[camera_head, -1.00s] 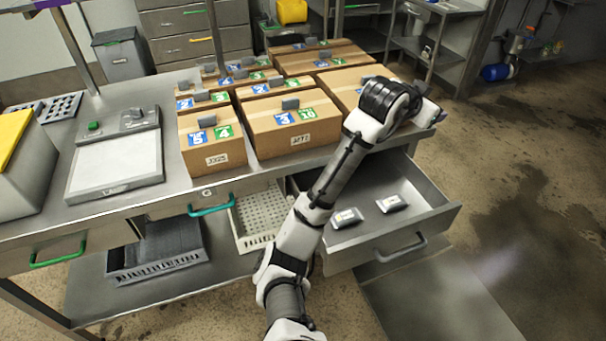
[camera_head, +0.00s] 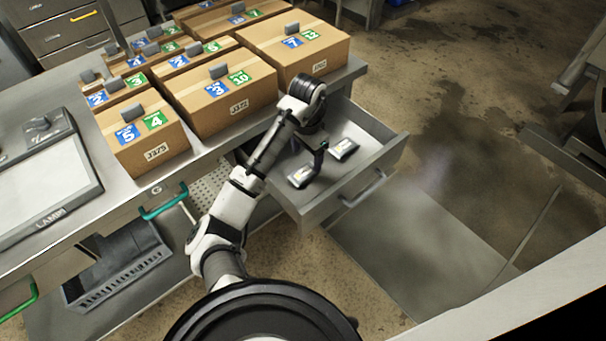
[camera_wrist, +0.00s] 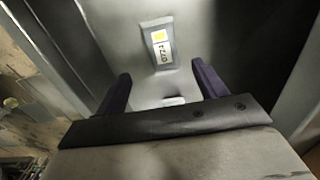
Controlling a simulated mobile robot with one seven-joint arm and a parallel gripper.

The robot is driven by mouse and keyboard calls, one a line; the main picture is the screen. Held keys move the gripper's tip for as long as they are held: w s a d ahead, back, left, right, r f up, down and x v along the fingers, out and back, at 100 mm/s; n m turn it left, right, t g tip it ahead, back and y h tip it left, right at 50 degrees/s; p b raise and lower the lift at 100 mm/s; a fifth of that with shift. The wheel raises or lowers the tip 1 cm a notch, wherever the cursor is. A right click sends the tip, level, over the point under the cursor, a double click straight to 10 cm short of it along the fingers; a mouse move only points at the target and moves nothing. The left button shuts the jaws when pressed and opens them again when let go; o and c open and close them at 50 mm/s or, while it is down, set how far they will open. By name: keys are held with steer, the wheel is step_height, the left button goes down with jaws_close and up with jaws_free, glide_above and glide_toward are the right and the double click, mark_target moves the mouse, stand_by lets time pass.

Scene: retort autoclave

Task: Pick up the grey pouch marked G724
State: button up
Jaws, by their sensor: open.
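Two small grey pouches lie apart in the open drawer: a nearer left one (camera_head: 303,175) and a farther right one (camera_head: 343,149). My gripper (camera_head: 319,158) points down over the drawer between them, apart from both. In the wrist view my gripper (camera_wrist: 160,76) is open with nothing held. There, one grey pouch (camera_wrist: 153,45) with a yellow mark and a white label lies just beyond the fingertips. Its sideways print is too small to read surely. A pale piece of another thing (camera_wrist: 174,101) shows between the fingers, mostly hidden by the gripper body.
The drawer (camera_head: 359,196) has raised walls around the pouches and a front handle. Cardboard boxes (camera_head: 222,92) with grey pieces on top stand on the metal bench above and left. Open floor (camera_head: 450,200) lies to the right.

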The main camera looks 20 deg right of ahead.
mark_target(305, 171)
steer(key=shift+w+a+f+b, duration=0.1)
steer(key=shift+f+b, duration=0.2)
steer(key=shift+f, duration=1.5)
steer(key=shift+w+a+f+b, duration=0.1)
steer(key=shift+f+b, duration=0.2)
steer(key=shift+f, duration=1.5)
steer(key=c, duration=1.1)
steer(key=shift+r, duration=0.1)
